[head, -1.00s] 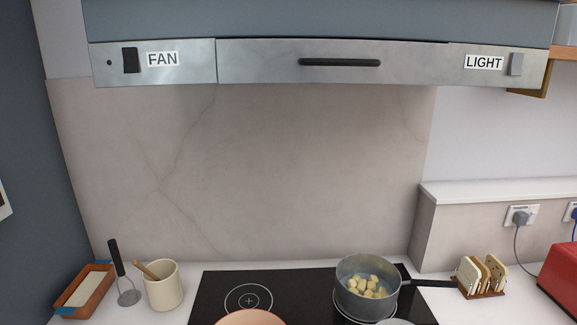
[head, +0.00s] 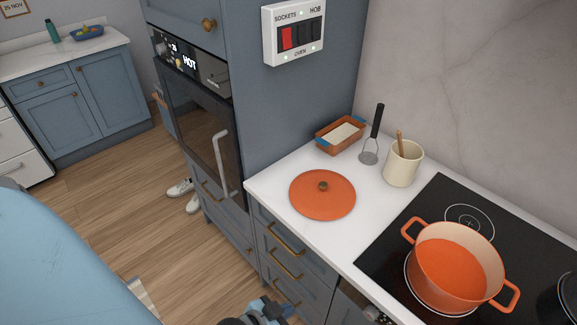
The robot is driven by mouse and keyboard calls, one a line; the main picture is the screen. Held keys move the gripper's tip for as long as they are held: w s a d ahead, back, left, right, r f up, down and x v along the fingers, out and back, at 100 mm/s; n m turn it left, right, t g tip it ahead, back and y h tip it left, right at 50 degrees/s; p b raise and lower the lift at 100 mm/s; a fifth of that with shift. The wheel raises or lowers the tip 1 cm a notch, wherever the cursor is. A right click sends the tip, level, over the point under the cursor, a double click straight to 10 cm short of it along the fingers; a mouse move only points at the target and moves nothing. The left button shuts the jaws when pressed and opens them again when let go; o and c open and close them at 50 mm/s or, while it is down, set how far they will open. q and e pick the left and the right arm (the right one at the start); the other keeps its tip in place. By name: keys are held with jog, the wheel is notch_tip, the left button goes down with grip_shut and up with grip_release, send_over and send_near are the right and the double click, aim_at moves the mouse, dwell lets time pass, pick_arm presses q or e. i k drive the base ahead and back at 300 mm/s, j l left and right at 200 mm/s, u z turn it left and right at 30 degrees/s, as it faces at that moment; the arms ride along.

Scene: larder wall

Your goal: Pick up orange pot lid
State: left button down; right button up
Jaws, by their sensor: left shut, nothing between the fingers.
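The orange pot lid (head: 322,197) lies flat on the white counter, left of the hob, with its dark brownish knob on top. An orange two-handled pot (head: 452,285) stands uncovered on the hob, with orange contents inside. My left gripper (head: 270,309) shows at the bottom edge of the head view, partly cut off. It is shut and empty, in front of the drawers and well apart from the lid. My right gripper is not in view.
Behind the lid are an orange dish (head: 341,137), a masher (head: 372,140) and a cream utensil jar (head: 403,163). The black hob (head: 440,206) is to the right. A tall oven cabinet (head: 205,125) stands at the left. The counter around the lid is clear.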

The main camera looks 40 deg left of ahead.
aim_at(321, 194)
jog(key=j+u, duration=0.2)
jog(key=u, duration=0.2)
jog(key=j+u, duration=0.2)
jog(key=u, duration=0.2)
